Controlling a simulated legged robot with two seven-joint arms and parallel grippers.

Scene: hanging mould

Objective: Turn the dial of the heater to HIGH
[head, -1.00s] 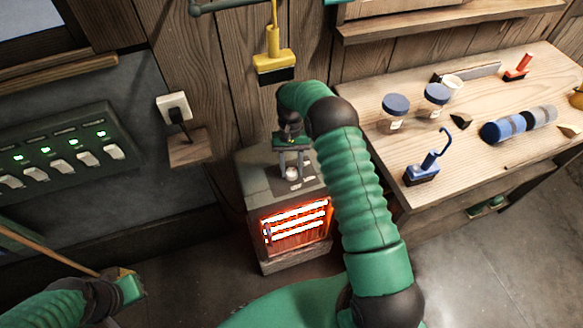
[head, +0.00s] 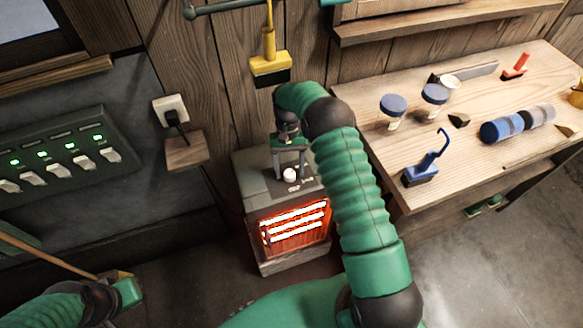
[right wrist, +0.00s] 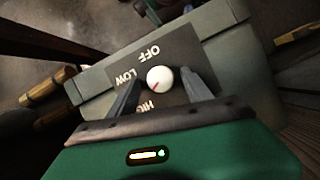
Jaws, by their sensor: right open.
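The heater (head: 252,192) stands on the floor by the wall, its front bars glowing orange. Its white dial (head: 290,175) is on the top panel. My right gripper (head: 290,172) is open above the heater top. Its fingers (right wrist: 160,84) stand on either side of the dial, with gaps visible. My left gripper (head: 128,288) is at the lower left, away from the heater; its jaws are unclear.
A workbench (head: 375,150) with jars, a blue hooked tool (head: 422,172) and a blue-grey cylinder (head: 502,129) is at right. A switch panel (head: 75,145) and a plug (head: 171,112) are on the left wall. A yellow tool (head: 270,66) hangs behind the heater.

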